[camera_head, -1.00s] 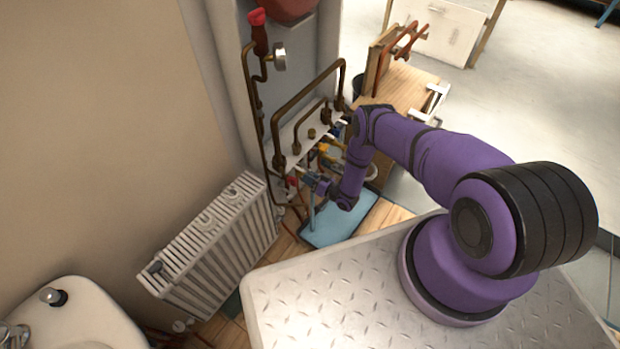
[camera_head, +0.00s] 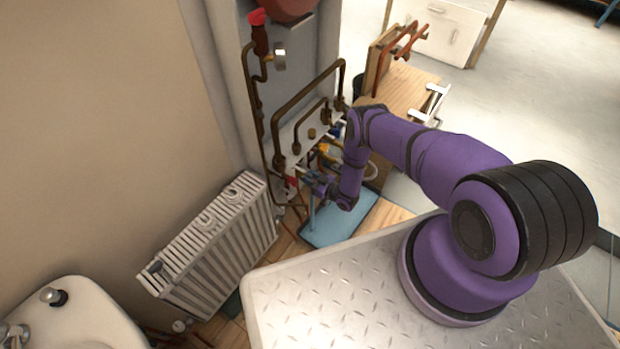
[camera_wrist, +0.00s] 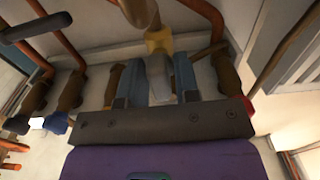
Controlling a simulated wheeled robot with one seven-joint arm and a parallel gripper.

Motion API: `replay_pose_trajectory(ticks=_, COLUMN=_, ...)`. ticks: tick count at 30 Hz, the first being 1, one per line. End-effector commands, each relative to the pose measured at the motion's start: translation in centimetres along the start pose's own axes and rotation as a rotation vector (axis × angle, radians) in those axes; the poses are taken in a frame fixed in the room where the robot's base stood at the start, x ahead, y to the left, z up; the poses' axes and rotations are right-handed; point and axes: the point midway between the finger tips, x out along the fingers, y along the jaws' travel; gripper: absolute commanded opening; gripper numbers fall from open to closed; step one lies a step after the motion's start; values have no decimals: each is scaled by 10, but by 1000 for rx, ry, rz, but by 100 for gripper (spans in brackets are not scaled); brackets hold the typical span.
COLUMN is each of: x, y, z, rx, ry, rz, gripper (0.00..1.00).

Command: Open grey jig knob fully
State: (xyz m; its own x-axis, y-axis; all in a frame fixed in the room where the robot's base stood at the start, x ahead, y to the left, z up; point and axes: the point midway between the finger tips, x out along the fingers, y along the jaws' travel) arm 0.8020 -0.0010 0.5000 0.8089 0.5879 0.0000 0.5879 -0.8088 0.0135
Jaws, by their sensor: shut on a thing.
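In the wrist view the grey jig knob (camera_wrist: 159,82) sits in the middle, below a brass valve body (camera_wrist: 159,41) on a pipe. My gripper (camera_wrist: 157,64) has one blue-grey finger on each side of the knob and is shut on it. The lower part of the knob is hidden behind the gripper's dark front bar. In the head view my gripper (camera_head: 311,181) is at the lower front of the pipe jig, above the blue mat (camera_head: 340,229). The grey knob cannot be made out there.
A blue knob (camera_wrist: 55,124) is to the left and a red part (camera_wrist: 248,105) close to the right of my gripper. Copper pipes (camera_wrist: 283,68) run around it. A white radiator (camera_head: 215,245) stands left of the jig. A wooden bench (camera_head: 405,88) is behind my arm.

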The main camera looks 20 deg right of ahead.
Motion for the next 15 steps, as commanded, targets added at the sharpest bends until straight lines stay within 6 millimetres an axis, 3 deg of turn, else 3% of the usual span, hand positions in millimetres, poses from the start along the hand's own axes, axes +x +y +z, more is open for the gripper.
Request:
replay_pose_trajectory(ticks=10, x=-2, y=0, z=2, rx=-1, ry=-4, rz=1, gripper=6)
replay_pose_trajectory(ticks=11, x=-2, y=0, z=2, rx=-1, ry=-4, rz=1, gripper=32)
replay_pose_trajectory(ticks=12, x=-2, y=0, z=2, rx=-1, ry=-4, rz=1, gripper=41)
replay_pose_trajectory(ticks=15, x=-2, y=0, z=1, rx=-1, ry=-3, rz=1, gripper=44)
